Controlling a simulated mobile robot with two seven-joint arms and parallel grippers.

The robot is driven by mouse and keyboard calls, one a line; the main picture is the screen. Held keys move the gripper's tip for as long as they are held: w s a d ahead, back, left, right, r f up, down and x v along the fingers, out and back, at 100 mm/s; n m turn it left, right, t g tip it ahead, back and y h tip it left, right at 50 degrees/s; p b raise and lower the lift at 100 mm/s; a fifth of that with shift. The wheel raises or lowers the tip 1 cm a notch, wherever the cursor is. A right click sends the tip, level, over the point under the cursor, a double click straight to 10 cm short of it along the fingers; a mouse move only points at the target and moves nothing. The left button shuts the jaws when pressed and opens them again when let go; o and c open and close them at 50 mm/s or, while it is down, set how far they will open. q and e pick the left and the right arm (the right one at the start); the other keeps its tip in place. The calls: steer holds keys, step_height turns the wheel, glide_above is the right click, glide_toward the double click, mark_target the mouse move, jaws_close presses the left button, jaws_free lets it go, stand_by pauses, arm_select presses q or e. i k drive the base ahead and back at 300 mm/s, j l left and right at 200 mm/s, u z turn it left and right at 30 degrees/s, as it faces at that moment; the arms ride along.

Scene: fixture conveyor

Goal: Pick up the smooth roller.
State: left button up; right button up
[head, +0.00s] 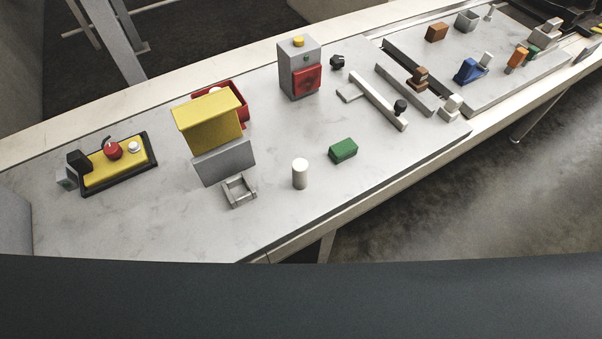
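A smooth off-white cylinder (300,175), which looks like the roller, stands upright on the grey worktop (130,228) near its front edge. It stands apart from the things around it. A small grey open bracket (239,203) lies to its left, and a green block (343,151) lies to its right and a little farther back. Neither of my grippers shows in the head view.
A grey box with a yellow panel (207,123) stands behind the bracket, with a red bin (240,104) behind it. A grey control box (299,83) stands farther back. A yellow panel (105,170) lies left. The worktop around the cylinder's front is clear.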

mark_target(300, 167)
steer(key=i+l+u, duration=0.1)
steer(key=l+u, duration=0.35)
steer(key=l, duration=0.8)
